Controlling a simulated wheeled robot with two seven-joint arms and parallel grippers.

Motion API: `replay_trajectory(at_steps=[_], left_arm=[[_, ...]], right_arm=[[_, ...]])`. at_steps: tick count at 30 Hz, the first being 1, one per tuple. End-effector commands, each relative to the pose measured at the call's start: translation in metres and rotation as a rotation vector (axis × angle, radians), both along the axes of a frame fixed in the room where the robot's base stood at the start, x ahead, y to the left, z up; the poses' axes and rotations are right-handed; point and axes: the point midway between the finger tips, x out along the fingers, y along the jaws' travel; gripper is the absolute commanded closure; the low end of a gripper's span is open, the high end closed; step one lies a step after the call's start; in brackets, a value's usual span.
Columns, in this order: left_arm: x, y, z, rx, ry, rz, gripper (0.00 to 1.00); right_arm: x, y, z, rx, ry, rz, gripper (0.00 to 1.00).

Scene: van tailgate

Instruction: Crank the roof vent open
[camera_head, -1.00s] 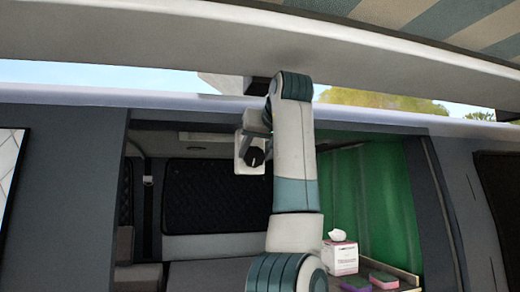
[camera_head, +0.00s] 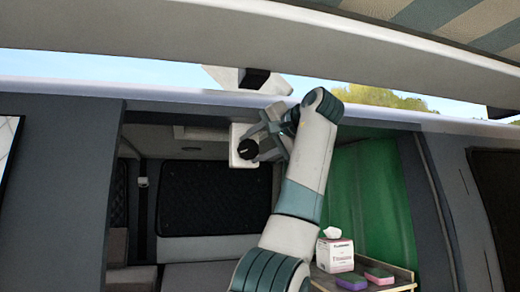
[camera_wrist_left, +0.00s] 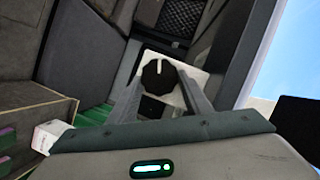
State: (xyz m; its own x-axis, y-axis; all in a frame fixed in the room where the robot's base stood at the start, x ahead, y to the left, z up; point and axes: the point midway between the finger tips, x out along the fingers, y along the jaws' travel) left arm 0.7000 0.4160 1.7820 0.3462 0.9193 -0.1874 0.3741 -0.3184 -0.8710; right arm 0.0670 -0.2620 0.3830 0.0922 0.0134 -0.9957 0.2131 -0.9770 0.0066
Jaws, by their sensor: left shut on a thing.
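A round black knob (camera_head: 248,149) with a white pointer line sits on a white plate (camera_head: 237,133) at the top of the van's opening. My left gripper (camera_head: 265,143) reaches the knob from the right and is shut on it. In the left wrist view the knob (camera_wrist_left: 158,75) lies between the two fingertips, with its pointer line roughly upright and the white plate (camera_wrist_left: 195,80) behind it. A pale wedge-shaped panel (camera_head: 226,75) shows above the roof edge; I cannot tell for sure whether it is the vent lid. My right gripper is not in view.
A tissue box (camera_head: 335,254) and sponges (camera_head: 352,281) stand on a shelf at lower right, below my arm. A green curtain (camera_head: 372,195) hangs behind them. The awning (camera_head: 420,60) spans overhead, with dark blocks (camera_head: 253,78) under it.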

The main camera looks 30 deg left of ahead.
Motion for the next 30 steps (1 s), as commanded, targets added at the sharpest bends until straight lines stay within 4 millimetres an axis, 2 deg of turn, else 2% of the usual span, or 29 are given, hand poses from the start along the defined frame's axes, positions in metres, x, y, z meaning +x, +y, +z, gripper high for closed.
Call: replay_trajectory(at_steps=[3, 12, 30], left_arm=[[-0.001, 0.001, -0.003, 0.068, 0.073, 0.004, 0.78], [-0.001, 0.001, -0.002, 0.186, 0.211, 0.004, 0.78], [-0.002, 0.001, 0.001, 0.226, 0.254, 0.004, 0.78]], right_arm=[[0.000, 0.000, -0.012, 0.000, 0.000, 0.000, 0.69], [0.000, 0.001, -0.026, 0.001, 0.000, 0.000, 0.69], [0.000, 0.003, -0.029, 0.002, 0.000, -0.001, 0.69]])
